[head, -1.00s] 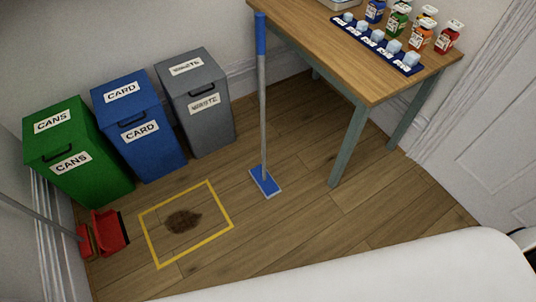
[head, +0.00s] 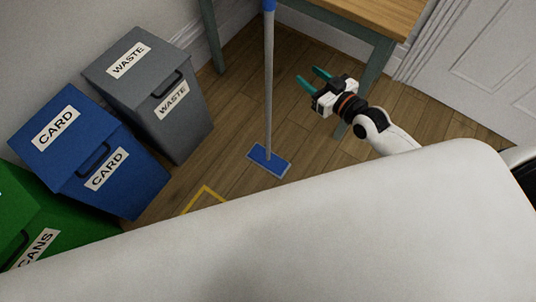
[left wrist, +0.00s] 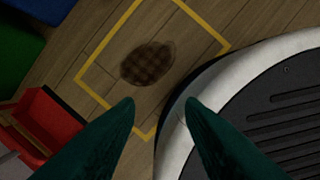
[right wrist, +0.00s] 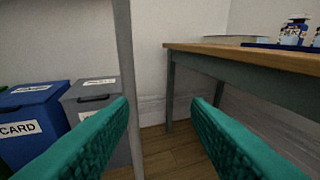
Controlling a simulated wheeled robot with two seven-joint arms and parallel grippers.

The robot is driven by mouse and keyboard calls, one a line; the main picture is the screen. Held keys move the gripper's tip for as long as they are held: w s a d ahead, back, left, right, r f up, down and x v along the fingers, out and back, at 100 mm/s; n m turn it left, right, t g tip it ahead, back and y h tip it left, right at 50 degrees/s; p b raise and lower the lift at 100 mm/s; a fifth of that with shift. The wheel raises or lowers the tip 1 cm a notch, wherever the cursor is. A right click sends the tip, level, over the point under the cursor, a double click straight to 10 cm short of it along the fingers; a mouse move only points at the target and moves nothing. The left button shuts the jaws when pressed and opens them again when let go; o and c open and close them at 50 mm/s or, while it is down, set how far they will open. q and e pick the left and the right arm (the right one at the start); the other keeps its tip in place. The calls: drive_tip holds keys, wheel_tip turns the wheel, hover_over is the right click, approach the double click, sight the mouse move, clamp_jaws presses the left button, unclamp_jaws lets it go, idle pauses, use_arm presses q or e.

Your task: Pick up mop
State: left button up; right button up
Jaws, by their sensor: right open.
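The mop stands upright, with its grey pole (head: 268,90) and flat blue head (head: 269,160) on the wooden floor. My right gripper (head: 311,78) is open and empty, to the right of the pole in the head view. In the right wrist view the mop's pole (right wrist: 124,50) rises just beyond the left fingertip, apart from the middle of the jaws. My left gripper (left wrist: 160,102) is open and empty in its wrist view, above the floor; the head view does not show it. The top of the mop's handle is cut off in the head view.
A wooden table (head: 400,15) stands behind my right gripper. Grey (head: 150,90), blue (head: 85,150) and green (head: 40,215) bins line the left. A brown stain (left wrist: 148,64) lies inside a yellow floor outline (left wrist: 98,93), with a red dustpan (left wrist: 48,118) nearby.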

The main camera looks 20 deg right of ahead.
sight(272, 39)
drive_tip(key=s+a+r+n+y+b, duration=0.1)
drive_tip(key=a+r+y, duration=0.2)
drive_tip(key=r, duration=0.4)
drive_tip(key=shift+t, duration=0.4)
drive_tip(key=x, duration=0.6)
drive_tip(key=shift+a+r, duration=0.15)
drive_tip(key=shift+a, duration=0.05)
drive_tip(key=x, duration=0.5)
drive_tip(key=shift+w+d+b, duration=0.1)
drive_tip(key=shift+w+b, duration=0.15)
drive_tip(key=shift+b, duration=0.05)
drive_tip(key=shift+w, duration=0.25)
use_arm(q)
drive_tip(key=w, duration=0.1)
drive_tip(key=w+r, duration=0.2)
drive_tip(key=shift+d, duration=0.25)
use_arm(e)
drive_tip(key=shift+c, duration=0.5)
clamp_jaws()
use_arm(q)
drive_tip(key=shift+s+f, duration=0.1)
use_arm(e)
drive_tip(key=shift+r, duration=0.1)
